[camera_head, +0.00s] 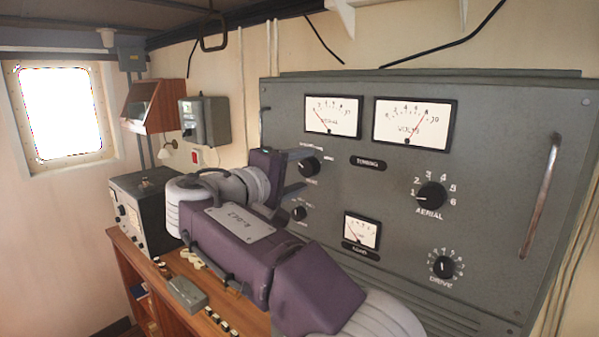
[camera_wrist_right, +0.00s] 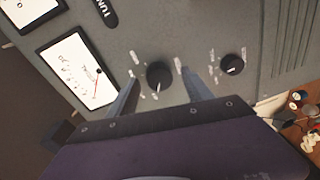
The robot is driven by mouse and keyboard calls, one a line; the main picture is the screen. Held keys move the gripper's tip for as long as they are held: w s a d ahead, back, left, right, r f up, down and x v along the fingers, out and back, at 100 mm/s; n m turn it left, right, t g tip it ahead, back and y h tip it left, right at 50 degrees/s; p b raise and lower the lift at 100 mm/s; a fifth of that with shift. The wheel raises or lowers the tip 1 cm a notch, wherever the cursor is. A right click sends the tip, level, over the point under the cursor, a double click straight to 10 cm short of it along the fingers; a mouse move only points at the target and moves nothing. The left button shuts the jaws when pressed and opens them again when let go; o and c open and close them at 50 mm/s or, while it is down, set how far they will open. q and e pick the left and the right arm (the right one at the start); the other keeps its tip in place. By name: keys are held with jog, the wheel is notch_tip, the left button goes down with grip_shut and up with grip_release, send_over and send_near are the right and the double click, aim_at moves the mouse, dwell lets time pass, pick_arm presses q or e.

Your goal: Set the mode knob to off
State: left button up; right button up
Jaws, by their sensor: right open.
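A grey radio panel (camera_head: 400,260) carries several black knobs. One black knob (camera_head: 309,167) sits below the left meter; its labels are too small to read, so I cannot confirm that it is the mode knob. It also shows in the right wrist view (camera_wrist_right: 158,73), with its white mark toward the bottom of that picture. My right gripper (camera_head: 307,170) is open at this knob, one finger above and one below it in the head view. In the wrist view the fingers lie on either side of it; contact is not clear. My left gripper is out of view.
A smaller knob (camera_head: 299,213) sits just below; the AERIAL knob (camera_head: 431,195) and DRIVE knob (camera_head: 443,267) are farther right. Meters (camera_head: 333,116) are above. A metal handle (camera_head: 543,190) stands out at the right. A wooden desk (camera_head: 190,318) with a grey box (camera_head: 145,205) is at left.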

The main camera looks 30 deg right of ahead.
jog(key=b+v, duration=0.2)
jog(key=v, duration=0.7)
jog(key=shift+d, duration=0.1)
jog(key=shift+f, duration=0.1)
jog(key=w+f+n+g+y+b, duration=0.1)
jog(key=w+f+n+y+b, duration=0.15)
jog(key=f, duration=1.25)
jog(key=w+f+n+g+y+b, duration=0.15)
jog(key=f+y+b, duration=0.25)
jog(key=f, duration=1.2)
jog(key=s+f+m+g+y+b, duration=0.1)
jog(key=s+f+m+y+b, duration=0.1)
jog(key=s+f, duration=0.4)
jog(key=s+a+f+m+g+y+b, duration=0.1)
jog(key=s+f+m+y+b, duration=0.2)
jog(key=f, duration=1.3)
jog(key=s+a+f+m+g+y+b, duration=0.1)
jog(key=s+f+m+g+y+b, duration=0.1)
jog(key=s+f, duration=0.7)
notch_tip(320, 180, down, 2)
jog(key=shift+a+f+m+y, duration=0.1)
jog(key=shift+a+m+y, duration=0.15)
jog(key=shift+m+y, duration=0.6)
